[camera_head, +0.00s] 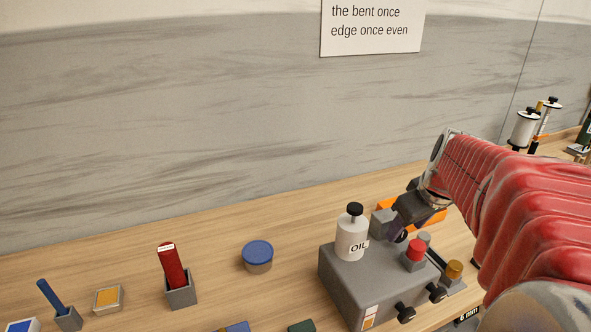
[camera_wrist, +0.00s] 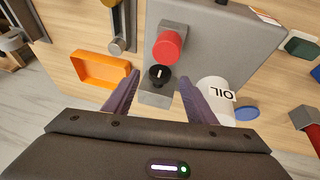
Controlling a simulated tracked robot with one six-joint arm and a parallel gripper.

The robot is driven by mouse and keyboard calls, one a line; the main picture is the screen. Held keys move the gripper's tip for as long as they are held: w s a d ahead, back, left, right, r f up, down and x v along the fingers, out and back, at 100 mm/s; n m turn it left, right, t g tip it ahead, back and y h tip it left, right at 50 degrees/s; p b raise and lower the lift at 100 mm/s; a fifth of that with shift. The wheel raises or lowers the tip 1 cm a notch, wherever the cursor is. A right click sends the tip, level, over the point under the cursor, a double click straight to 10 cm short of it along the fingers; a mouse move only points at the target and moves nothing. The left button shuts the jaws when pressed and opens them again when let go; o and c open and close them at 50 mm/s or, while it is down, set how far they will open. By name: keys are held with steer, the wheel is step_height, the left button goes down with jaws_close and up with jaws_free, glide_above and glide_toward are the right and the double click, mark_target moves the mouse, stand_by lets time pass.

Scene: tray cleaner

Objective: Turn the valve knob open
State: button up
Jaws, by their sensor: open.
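A grey machine box (camera_head: 345,287) stands on the wooden bench; its top also shows in the wrist view (camera_wrist: 205,30). A small black knob with a white mark (camera_wrist: 159,76) sits on a grey block at the box's edge. It looks like the valve knob, but I cannot read its setting. My gripper (camera_wrist: 158,88) is open, with the knob between and just beyond its fingertips; I see no clear contact. In the head view my gripper (camera_head: 399,223) is above the back of the box and partly hides the knob there.
A red knob (camera_head: 416,250) is close beside the black one. The white OIL bottle (camera_head: 351,238) stands near my fingers. Two black knobs (camera_head: 405,312) are on the box's front. An orange tray (camera_wrist: 98,68) lies beside the box. A blue-lidded jar (camera_head: 257,256) is farther left.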

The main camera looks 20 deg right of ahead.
mark_target(402, 234)
steer(key=shift+x, duration=1.8)
steer(key=shift+c, duration=0.2)
steer(key=c, duration=1)
